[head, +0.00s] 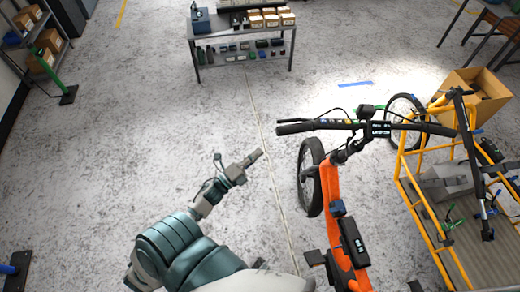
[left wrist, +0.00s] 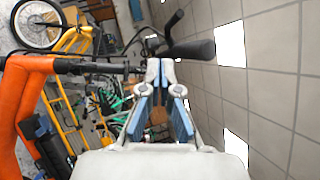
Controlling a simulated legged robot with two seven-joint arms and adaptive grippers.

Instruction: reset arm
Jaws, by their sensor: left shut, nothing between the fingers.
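My left gripper (head: 255,157) is in the head view, left of the bike's front wheel and apart from it, over bare floor. It is shut and empty. In the left wrist view its blue-padded fingers (left wrist: 162,75) come together at the tips. My left arm comes in from the bottom left. My right gripper is not in view. An orange cargo bike (head: 332,190) with black handlebars stands just right of my left gripper. Its orange frame (left wrist: 30,75) also shows at the left of the left wrist view.
A yellow cart (head: 440,235) with a cardboard box (head: 475,92) stands at the right. A grey workbench (head: 240,35) with small boxes is at the back. Shelving (head: 35,30) is at the far left.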

